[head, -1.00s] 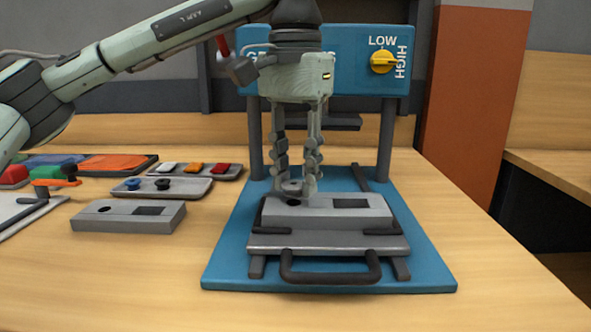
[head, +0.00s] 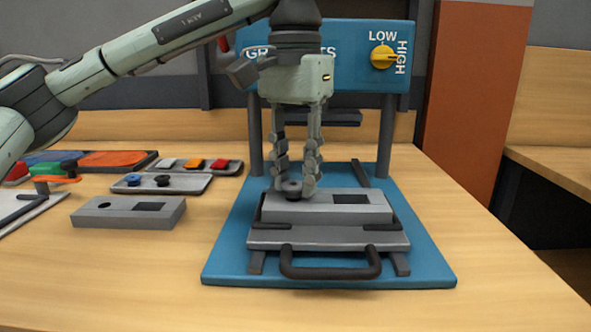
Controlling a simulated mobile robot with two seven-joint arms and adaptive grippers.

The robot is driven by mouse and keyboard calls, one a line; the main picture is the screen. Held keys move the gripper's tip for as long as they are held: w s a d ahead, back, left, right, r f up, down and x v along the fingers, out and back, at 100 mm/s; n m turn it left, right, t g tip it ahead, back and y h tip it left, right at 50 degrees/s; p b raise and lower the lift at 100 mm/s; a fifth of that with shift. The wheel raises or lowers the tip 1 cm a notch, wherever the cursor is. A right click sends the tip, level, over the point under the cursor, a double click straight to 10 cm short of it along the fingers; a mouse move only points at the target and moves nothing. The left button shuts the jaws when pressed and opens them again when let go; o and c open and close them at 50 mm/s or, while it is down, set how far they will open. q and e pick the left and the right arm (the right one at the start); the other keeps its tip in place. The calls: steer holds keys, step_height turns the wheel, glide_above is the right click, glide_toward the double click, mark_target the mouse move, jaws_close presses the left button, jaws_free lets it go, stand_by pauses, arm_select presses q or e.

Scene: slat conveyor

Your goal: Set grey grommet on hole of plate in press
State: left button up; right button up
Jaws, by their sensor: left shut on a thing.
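The grey grommet (head: 292,191) is between the fingertips of my left gripper (head: 293,185), which is shut on it. The grommet is upright at the left end of the grey plate (head: 345,212) in the blue press (head: 225,262). It covers the plate's round hole, and I cannot tell whether it is seated in it. The plate's dark square opening to the right is clear. The plate lies on the press's sliding tray (head: 325,238) with a dark handle in front. My right gripper is not in view.
A second grey plate (head: 125,213) lies left of the press. Another tray carries white, orange and red pieces (head: 193,164). The press posts and yellow knob (head: 383,57) stand behind my gripper.

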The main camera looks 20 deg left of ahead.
arm_select(q)
steer(key=shift+f, duration=0.2)
stand_by(0.6)
steer(key=o, duration=0.8)
steer(key=shift+o, duration=0.2)
